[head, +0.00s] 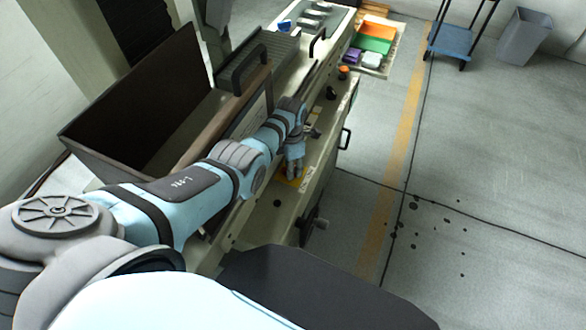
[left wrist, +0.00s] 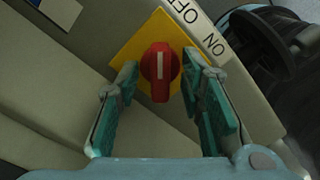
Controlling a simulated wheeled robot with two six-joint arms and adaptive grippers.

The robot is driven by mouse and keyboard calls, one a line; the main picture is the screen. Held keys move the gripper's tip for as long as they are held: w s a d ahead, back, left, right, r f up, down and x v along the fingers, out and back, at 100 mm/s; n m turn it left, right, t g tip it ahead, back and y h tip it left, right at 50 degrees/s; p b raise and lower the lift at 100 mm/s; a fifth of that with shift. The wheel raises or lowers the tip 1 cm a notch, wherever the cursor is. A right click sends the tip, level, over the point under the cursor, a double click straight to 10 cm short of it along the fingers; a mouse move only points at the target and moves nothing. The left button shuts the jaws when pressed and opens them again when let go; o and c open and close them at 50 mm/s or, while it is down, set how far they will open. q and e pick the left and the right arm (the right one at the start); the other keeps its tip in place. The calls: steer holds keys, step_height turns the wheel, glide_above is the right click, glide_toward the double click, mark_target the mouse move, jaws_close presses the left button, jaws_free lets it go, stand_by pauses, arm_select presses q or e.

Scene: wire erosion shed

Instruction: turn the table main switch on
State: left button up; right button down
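The main switch is a red rotary knob (left wrist: 159,72) with a white line, on a yellow plate (left wrist: 128,52). A white label (left wrist: 197,22) beside it reads OFF and ON. The white line runs nearly straight up in the left wrist view, closer to OFF than to ON. My left gripper (left wrist: 158,88) is open, with one finger on each side of the knob and small gaps visible. In the head view my left gripper (head: 293,164) is over the yellow plate (head: 296,181) on the machine's front and hides the knob. My right gripper is not in view.
The machine's front panel (head: 262,222) carries a black handle (head: 345,138) and an orange-topped knob (head: 344,71). A dark round part (left wrist: 262,45) stands close to the right finger. A tray with coloured bins (head: 374,38), a blue cart (head: 450,40) and a grey bin (head: 524,38) stand farther back. Open floor lies right.

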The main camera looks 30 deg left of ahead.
arm_select(q)
steer(key=shift+r, duration=0.1)
steer(key=c, duration=0.8)
steer(key=shift+d, duration=0.1)
jaws_close()
